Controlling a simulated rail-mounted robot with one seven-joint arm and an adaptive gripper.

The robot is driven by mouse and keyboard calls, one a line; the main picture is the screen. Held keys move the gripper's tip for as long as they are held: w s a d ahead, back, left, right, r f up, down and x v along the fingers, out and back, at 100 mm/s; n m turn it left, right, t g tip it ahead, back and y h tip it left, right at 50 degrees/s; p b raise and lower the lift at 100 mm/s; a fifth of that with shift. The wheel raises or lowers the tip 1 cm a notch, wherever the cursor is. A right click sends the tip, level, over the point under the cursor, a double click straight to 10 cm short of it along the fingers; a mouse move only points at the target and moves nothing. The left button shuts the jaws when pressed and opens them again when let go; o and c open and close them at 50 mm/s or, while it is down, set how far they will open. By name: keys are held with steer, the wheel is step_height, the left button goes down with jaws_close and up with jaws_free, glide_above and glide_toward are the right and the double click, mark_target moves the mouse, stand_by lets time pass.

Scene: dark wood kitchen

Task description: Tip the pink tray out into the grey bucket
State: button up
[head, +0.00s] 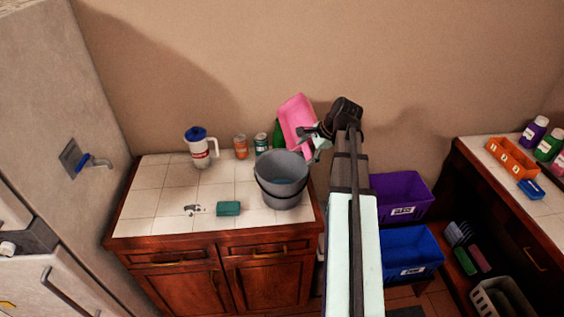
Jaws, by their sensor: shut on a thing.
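The pink tray (294,119) is held up steeply tilted behind and above the grey bucket, near the back wall. My gripper (314,133) is shut on the tray's right side. The grey bucket (283,192) stands upright on the white tiled counter, near its right end. The bucket's inside shows some bluish-grey content or shading that I cannot make out. I cannot tell whether anything is left in the tray.
A white jug with a blue lid (201,147), an orange can (240,146), a green can (261,143) and a green bottle (278,133) stand behind the bucket. A green sponge (228,208) lies in front. Purple (402,192) and blue (411,250) bins sit right.

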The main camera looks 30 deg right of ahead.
steer(key=shift+w+d+y+b, duration=0.15)
steer(key=shift+d+y+b, duration=0.25)
steer(key=shift+y, duration=0.2)
steer(key=w+d+y, duration=0.1)
steer(key=w+y, duration=0.1)
steer(key=w, duration=0.1)
steer(key=w+d+r+m+y, duration=0.1)
steer(key=w+y, duration=0.1)
steer(key=w, duration=0.1)
steer(key=w+d+r+m+y, duration=0.1)
steer(key=w+y, duration=0.1)
steer(key=w, duration=0.1)
steer(key=shift+d, duration=0.4)
steer(key=s+d+m+y, duration=0.1)
steer(key=s+d, duration=0.3)
steer(key=s, duration=0.4)
steer(key=shift+f+y, duration=0.4)
steer(key=shift+y, duration=0.1)
